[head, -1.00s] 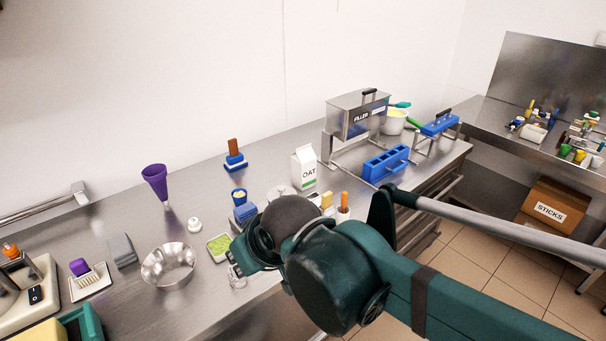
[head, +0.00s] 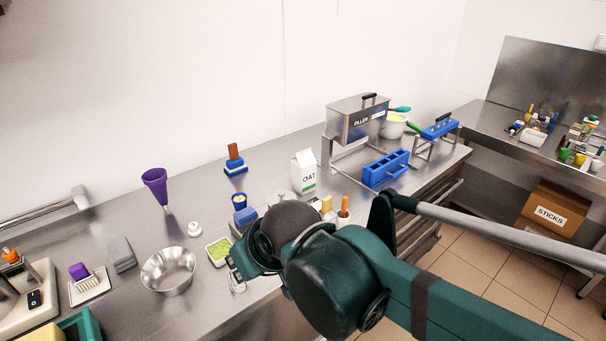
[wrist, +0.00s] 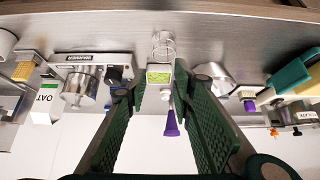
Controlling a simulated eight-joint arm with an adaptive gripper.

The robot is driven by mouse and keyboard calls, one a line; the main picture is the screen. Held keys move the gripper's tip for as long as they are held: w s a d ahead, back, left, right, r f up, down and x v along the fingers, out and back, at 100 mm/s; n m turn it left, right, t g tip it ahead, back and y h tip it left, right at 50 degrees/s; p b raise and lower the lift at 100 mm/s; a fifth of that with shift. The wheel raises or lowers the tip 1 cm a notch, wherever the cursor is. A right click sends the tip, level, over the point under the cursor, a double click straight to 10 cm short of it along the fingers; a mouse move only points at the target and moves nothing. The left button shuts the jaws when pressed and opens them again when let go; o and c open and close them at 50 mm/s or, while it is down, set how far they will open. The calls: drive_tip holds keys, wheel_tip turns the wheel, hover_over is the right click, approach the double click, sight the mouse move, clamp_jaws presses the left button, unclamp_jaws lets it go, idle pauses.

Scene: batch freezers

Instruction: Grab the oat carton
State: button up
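The oat carton (head: 303,173) is a white gable-top box with "OAT" and a green band on it. It stands upright on the steel counter, behind my arm in the head view. In the wrist view the oat carton (wrist: 44,105) is at the left edge, outside my fingers. My gripper (wrist: 160,92) is open and empty, with its two green ridged fingers spread wide. In the head view my arm hides most of the gripper.
A green-filled tray (head: 218,250) and a steel bowl (head: 168,270) stand near the counter's front. Bare counter lies behind the carton.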

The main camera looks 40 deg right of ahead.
drive_tip(key=o, duration=1)
drive_tip(key=shift+o, duration=0.2)
drive_tip(key=shift+r, duration=0.1)
wheel_tip(320, 180, up, 7)
drive_tip(key=m+g+p, duration=0.5)
drive_tip(key=m+p, duration=0.8)
drive_tip(key=p, duration=0.3)
hover_over(303, 154)
drive_tip(key=s+a, duration=0.3)
drive_tip(key=a, duration=1)
drive_tip(key=w+d+f+m+p, duration=0.1)
drive_tip(key=d+f, duration=0.1)
drive_tip(key=d, duration=0.2)
drive_tip(key=w+d+f+m+g+p, duration=0.1)
drive_tip(key=d+f+m+p, duration=0.1)
drive_tip(key=d, duration=0.2)
drive_tip(key=w+d+f+m+g+p, duration=0.1)
drive_tip(key=d+f+m+p, duration=0.1)
drive_tip(key=d, duration=0.2)
drive_tip(key=shift+d+f+p, duration=0.4)
drive_tip(key=shift+d+f, duration=0.05)
drive_tip(key=shift+d, duration=0.1)
